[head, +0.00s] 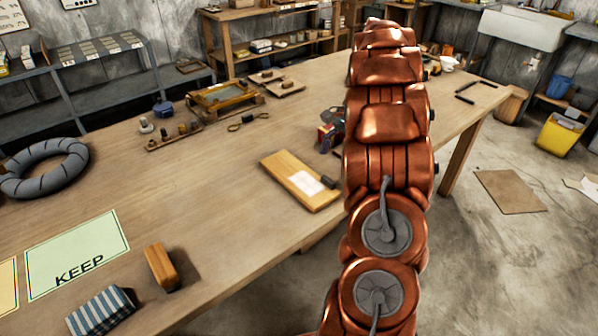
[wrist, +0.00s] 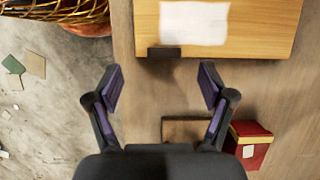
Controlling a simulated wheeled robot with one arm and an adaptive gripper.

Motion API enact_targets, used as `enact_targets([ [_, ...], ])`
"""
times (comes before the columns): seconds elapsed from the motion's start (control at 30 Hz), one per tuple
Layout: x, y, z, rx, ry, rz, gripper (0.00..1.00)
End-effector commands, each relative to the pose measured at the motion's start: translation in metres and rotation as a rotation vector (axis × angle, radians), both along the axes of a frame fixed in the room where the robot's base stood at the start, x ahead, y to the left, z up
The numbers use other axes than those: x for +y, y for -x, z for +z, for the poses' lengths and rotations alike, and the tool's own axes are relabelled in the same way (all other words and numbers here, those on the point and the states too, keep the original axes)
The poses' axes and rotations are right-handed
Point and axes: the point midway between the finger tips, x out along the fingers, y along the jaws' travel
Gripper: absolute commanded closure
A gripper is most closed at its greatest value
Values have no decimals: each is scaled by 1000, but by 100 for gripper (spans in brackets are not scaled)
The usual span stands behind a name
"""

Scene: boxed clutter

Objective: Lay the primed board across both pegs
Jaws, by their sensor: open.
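The primed board, a light wooden plank (head: 287,174) with a white patch, lies on the table left of my arm in the head view. In the wrist view the board (wrist: 270,30) fills the top. A small dark block (wrist: 165,53) shows at its near edge. My gripper (wrist: 158,85) is open and empty, its fingers apart and just short of that edge. In the head view my arm hides most of the gripper. Two small wooden pieces with dark upright bits (head: 267,76) (head: 289,87) stand farther back; I cannot tell whether these are the pegs.
A red box (wrist: 250,145) lies right of my gripper in the wrist view, and a wicker basket (wrist: 60,10) is at upper left. On the table are a wooden frame (head: 222,99), a grey ring (head: 44,168), a KEEP sheet (head: 78,250) and an orange block (head: 160,266). The table's middle is clear.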

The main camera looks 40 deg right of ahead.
Motion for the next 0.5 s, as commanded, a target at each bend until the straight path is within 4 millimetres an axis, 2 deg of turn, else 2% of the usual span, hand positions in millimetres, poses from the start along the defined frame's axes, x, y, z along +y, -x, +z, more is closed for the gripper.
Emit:
enact_targets([
  [0.03, -7, 1, 2, 0, -3, -16, 19],
  [0.17, -13, 2, -1, -1, -8, -35, 19],
  [0.5, -3, 1, -24, 1, -11, -36, 19],
])
